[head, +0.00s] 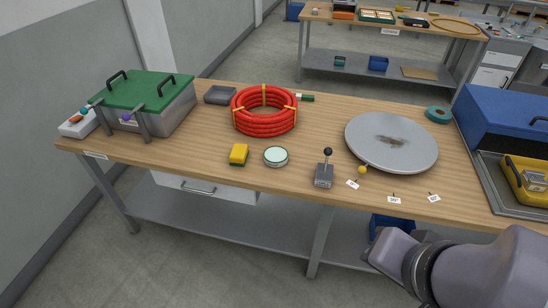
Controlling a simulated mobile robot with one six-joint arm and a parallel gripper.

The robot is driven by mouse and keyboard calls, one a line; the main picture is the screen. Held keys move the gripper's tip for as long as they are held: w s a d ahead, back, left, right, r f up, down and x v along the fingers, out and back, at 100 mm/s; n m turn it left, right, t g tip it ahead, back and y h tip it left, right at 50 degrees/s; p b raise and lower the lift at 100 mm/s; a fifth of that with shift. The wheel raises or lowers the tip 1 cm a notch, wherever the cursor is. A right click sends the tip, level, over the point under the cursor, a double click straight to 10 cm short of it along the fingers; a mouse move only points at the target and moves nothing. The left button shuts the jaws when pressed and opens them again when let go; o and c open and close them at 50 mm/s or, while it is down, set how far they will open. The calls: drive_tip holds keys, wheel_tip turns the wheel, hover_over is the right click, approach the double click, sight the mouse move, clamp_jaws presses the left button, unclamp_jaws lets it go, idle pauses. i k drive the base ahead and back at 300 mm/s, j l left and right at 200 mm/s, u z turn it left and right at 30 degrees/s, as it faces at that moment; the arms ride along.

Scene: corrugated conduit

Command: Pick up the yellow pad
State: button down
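The yellow pad (239,153) is a small block with a yellow top and a dark green base. It lies near the front edge of the wooden workbench (203,153), left of a round pale-green-topped tin (276,156). Nothing covers it. My arm enters at the lower right, in front of the bench, well to the right of the pad. The fingers of my gripper cannot be made out, and nothing is seen held.
A red conduit coil (264,111) lies behind the pad. A lever switch (324,172) and a grey round plate (391,142) stand to the right. A green-lidded metal box (147,104) stands at left. The bench top left of the pad is clear.

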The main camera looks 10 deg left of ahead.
sight(239, 155)
drive_tip(key=i+j, duration=0.2)
drive_tip(key=j, duration=0.2)
drive_tip(key=i+j, duration=0.2)
drive_tip(key=j, duration=0.2)
drive_tip(key=i+j, duration=0.2)
drive_tip(key=j, duration=0.2)
drive_tip(key=i+j, duration=0.2)
drive_tip(key=j, duration=0.15)
drive_tip(key=i+j+z, duration=0.1)
drive_tip(key=i+j, duration=0.15)
drive_tip(key=j, duration=0.15)
drive_tip(key=i+j, duration=0.15)
drive_tip(key=j, duration=0.25)
drive_tip(key=i+j, duration=0.2)
drive_tip(key=j, duration=0.2)
